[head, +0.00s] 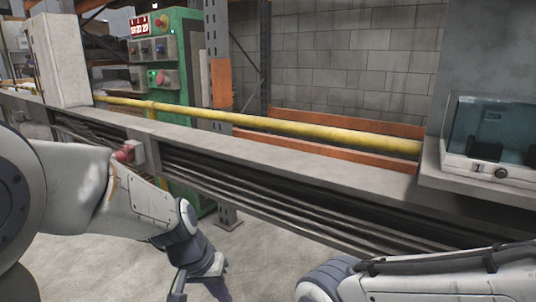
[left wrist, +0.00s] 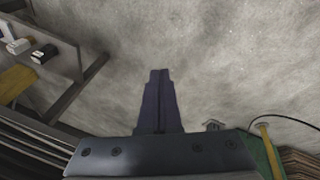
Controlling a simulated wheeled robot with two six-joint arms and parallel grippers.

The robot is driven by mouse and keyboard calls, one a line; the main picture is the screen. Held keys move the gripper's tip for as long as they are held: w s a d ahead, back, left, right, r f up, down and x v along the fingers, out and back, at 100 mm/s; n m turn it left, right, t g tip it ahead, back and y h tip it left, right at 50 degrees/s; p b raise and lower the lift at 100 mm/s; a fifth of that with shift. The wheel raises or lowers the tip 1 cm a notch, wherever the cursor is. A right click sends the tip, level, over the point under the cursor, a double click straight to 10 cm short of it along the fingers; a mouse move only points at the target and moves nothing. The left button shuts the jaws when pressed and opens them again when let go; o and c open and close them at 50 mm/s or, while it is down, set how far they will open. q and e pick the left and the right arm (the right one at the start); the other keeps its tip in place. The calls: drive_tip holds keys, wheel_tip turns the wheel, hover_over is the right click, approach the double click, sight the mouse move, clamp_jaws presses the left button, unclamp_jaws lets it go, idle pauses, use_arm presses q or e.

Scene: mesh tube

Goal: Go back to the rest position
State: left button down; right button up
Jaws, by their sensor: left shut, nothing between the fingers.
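My left arm comes in from the left in the head view, in front of the grey machine rail, and bends downward. Its left gripper (head: 179,292) is at the lower middle, partly cut off by the bottom edge. In the left wrist view the left gripper (left wrist: 159,75) has its dark fingers together, with nothing between them, over bare grey floor. Part of my right arm shows at the bottom right of the head view. Its gripper is outside the picture.
A long grey rail (head: 270,152) with a yellow pipe (head: 290,125) crosses the scene. A red button (head: 124,155) sits on the rail's front, close to my left arm. A green control cabinet (head: 180,70) stands behind. A clear-sided box (head: 490,135) stands at the right.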

use_arm(q)
drive_tip(key=s+a+f+n+y, duration=0.1)
drive_tip(key=s+a+f+y, duration=0.1)
drive_tip(key=s+a, duration=0.15)
drive_tip(key=s+a+f+y, duration=0.1)
drive_tip(key=s+a+f, duration=0.15)
drive_tip(key=a, duration=0.25)
drive_tip(key=s+d+r+m+g+h+p, duration=0.1)
drive_tip(key=s+d+r+m+p, duration=0.3)
drive_tip(key=s+d+r+p, duration=0.45)
drive_tip(key=s+d+r+m+g+p, duration=0.1)
drive_tip(key=s+d+r+m+p, duration=0.3)
drive_tip(key=r, duration=0.7)
wheel_tip(320, 180, up, 36)
drive_tip(key=n+p, duration=0.1)
drive_tip(key=p, duration=3.6)
drive_tip(key=shift+s+d+r+p, duration=0.2)
drive_tip(key=shift+s+d+p, duration=0.05)
drive_tip(key=shift+d+p, duration=0.15)
